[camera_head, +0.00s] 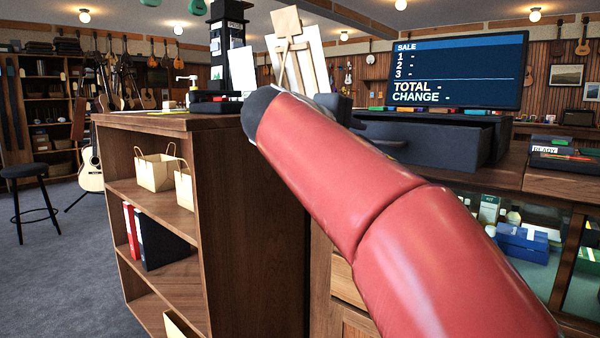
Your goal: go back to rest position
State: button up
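My red arm reaches from the lower right up over the shop counter (180,122) and ends in a dark part near the cash drawer (425,142). My gripper is hidden or too unclear at the arm's far end, so its fingers do not show. The open-looking black cash drawer stands on the counter to the right of the arm's end. A dark sale screen (460,72) stands behind it.
A wooden easel (288,30) and a black tower (233,45) stand on the counter. Shelves below hold paper bags (155,170) and binders (160,235). A black stool (27,175) and guitar (91,170) stand left. Carpet (65,270) is free at lower left.

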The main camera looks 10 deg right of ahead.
jog(key=s+a+f+m+g+y, duration=0.1)
jog(key=s+f+y, duration=0.3)
jog(key=s+f, duration=0.4)
jog(key=s+a+f+m+g+y+p, duration=0.1)
jog(key=s+f+m+y, duration=0.3)
jog(key=s+f, duration=0.5)
jog(key=s+a+f+m+g+y+p, duration=0.1)
jog(key=s+f, duration=0.7)
jog(key=f, duration=0.9)
jog(key=a+m+g+y, duration=0.1)
jog(key=a+y, duration=0.1)
jog(key=y, duration=0.1)
jog(key=shift+s+a+f+m, duration=0.2)
jog(key=shift+a+f+m, duration=0.1)
jog(key=shift+a+f, duration=0.1)
jog(key=shift+d, duration=0.1)
